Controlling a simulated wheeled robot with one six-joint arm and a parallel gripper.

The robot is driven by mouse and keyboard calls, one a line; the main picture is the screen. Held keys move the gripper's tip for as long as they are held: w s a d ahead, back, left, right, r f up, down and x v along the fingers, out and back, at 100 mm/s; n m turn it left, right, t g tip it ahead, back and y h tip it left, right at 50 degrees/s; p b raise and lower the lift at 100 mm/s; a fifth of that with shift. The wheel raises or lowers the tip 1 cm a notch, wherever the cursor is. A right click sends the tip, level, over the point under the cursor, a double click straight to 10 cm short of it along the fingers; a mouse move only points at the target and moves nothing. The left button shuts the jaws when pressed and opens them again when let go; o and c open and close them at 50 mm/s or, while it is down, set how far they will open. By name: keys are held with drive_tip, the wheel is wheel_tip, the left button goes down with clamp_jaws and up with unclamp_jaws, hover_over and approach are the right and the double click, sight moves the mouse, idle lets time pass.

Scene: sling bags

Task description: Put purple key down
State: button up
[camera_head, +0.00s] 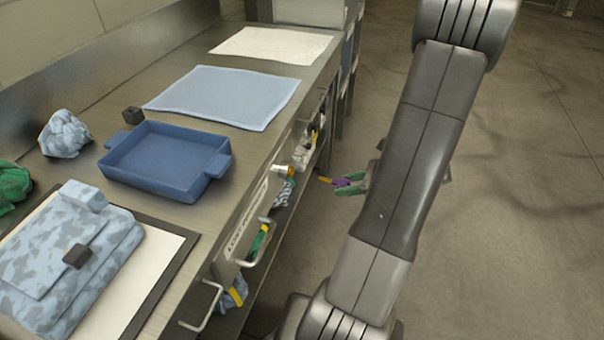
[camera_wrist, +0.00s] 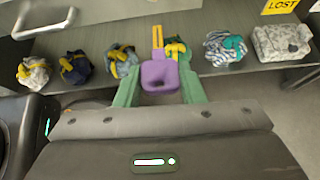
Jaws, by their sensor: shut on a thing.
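My gripper (camera_wrist: 160,92) has green fingers and is shut on the purple head, with the shaft pointing away. In the head view the purple key (camera_head: 342,183) and my gripper (camera_head: 350,184) are in the air right of the counter's front, over the floor. In the wrist view a shelf with bundled cloths is behind the key. I cannot tell the gap between them.
The counter holds a blue tray (camera_head: 163,179), a light blue cloth (camera_head: 222,97), a white cloth (camera_head: 270,45) and a camouflage bag (camera_head: 62,262). Drawer handles (camera_head: 257,243) stick out from its front. A shelf (camera_wrist: 100,86) holds several bundles. Open floor (camera_head: 520,200) lies to the right.

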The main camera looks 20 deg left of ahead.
idle(0.3)
drive_tip(key=w+d+r+m+t+h, duration=0.25)
drive_tip(key=w+m+t+h, duration=0.2)
drive_tip(key=w+m, duration=0.35)
drive_tip(key=w+d+r+m+t+h, duration=0.1)
drive_tip(key=w+d+m+t+h, duration=0.25)
drive_tip(key=w+m+t, duration=0.4)
wheel_tip(320, 180, up, 14)
drive_tip(key=w+n+g+p, duration=0.1)
drive_tip(key=w+p, duration=0.1)
drive_tip(key=p, duration=1.1)
drive_tip(key=shift+a+p, duration=0.25)
drive_tip(key=shift+p, duration=0.05)
drive_tip(key=shift+f+n, duration=0.1)
drive_tip(key=shift+n, duration=0.15)
